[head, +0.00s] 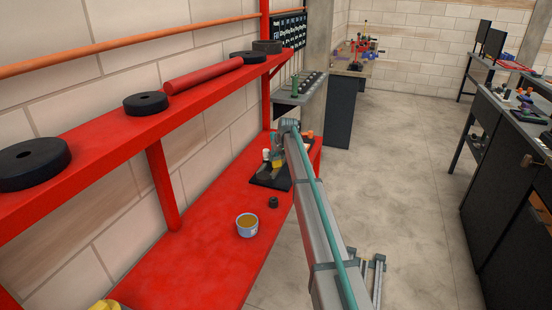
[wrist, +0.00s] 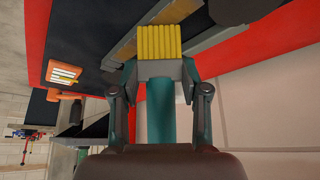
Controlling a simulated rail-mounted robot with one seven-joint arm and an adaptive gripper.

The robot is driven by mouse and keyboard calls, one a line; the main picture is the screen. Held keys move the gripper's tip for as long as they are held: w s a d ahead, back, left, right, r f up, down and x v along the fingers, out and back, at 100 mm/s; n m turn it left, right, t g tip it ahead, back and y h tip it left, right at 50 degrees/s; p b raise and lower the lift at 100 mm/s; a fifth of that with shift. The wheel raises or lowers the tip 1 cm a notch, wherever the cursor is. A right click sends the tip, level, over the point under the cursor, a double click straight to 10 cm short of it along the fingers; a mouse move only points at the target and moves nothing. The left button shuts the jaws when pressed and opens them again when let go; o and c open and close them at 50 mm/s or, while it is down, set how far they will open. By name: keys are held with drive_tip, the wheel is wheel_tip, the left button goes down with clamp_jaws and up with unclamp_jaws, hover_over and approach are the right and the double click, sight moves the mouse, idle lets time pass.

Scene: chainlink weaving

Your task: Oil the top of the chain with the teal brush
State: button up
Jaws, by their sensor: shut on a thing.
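My gripper (head: 276,156) is shut on the teal brush; in the wrist view its two fingers (wrist: 160,72) close on the brush from both sides. The brush has a teal handle (wrist: 161,112) and a yellow ribbed bristle end (wrist: 159,42) that points away from my wrist. In the head view the bristle end (head: 277,164) is small, above a black board on the red bench. I cannot make out the chain clearly. A grey bar-like part (wrist: 125,50) runs diagonally behind the bristles in the wrist view; I cannot tell whether they touch.
A small bowl of amber liquid (head: 247,224) and a small dark cylinder (head: 273,202) stand on the red bench (head: 200,262). The black board (head: 268,181) lies behind them. A red upper shelf (head: 110,138) with black discs runs along the left wall.

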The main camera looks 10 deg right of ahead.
drive_tip(key=shift+w+d, duration=0.85)
drive_tip(key=shift+w, duration=0.6)
drive_tip(key=shift+w+d, duration=0.85)
drive_tip(key=shift+w, duration=0.65)
drive_tip(key=shift+w+d, duration=0.85)
drive_tip(key=shift+w, duration=0.6)
drive_tip(key=shift+s, duration=0.1)
drive_tip(key=shift+s+a+b, duration=0.2)
drive_tip(key=shift+s+a, duration=0.25)
drive_tip(key=shift+s, duration=0.3)
drive_tip(key=shift+s+a+b, duration=0.15)
drive_tip(key=shift+s+a, duration=0.25)
drive_tip(key=shift+s, duration=0.3)
drive_tip(key=shift+s+a+r, duration=0.1)
drive_tip(key=shift+s+a, duration=0.25)
drive_tip(key=shift+s, duration=0.25)
drive_tip(key=shift+s+a, duration=0.3)
drive_tip(key=shift+s, duration=0.25)
drive_tip(key=shift+s+a, duration=0.6)
drive_tip(key=shift+s, duration=0.45)
drive_tip(key=shift+s+a, duration=0.6)
drive_tip(key=shift+s, duration=0.45)
drive_tip(key=shift+s+a, duration=0.6)
drive_tip(key=shift+s, duration=0.45)
drive_tip(key=shift+s+a, duration=0.4)
drive_tip(key=shift+s, duration=0.25)
drive_tip(key=shift+s+a, duration=0.35)
drive_tip(key=shift+s, duration=0.25)
drive_tip(key=shift+r, duration=0.1)
